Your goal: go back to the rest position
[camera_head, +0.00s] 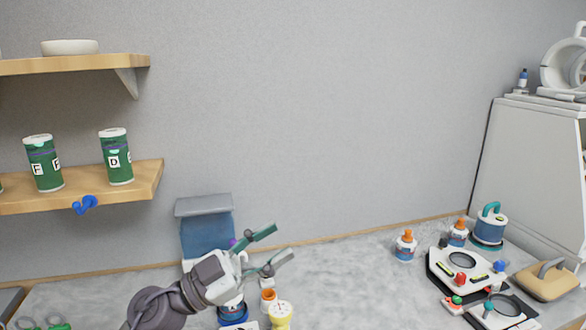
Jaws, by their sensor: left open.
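My left gripper (281,243) reaches in from the bottom, left of the picture's middle, above the worktop. Its two fingers are spread apart and point up and to the right. I see nothing between them. A blue bin with a grey lid (206,228) stands behind it, partly hidden by the gripper. Below the gripper are a blue jar (232,313), an orange-capped bottle (268,296) and a yellow and white item (280,314), cut by the lower edge. My right gripper does not show.
Wooden shelves (130,183) with green canisters (116,157) are on the left wall. At right on the worktop (350,285) are orange-capped bottles (406,246), a black and white device (462,266), a tan case (547,281) and a large white cabinet (530,165). The worktop's middle is clear.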

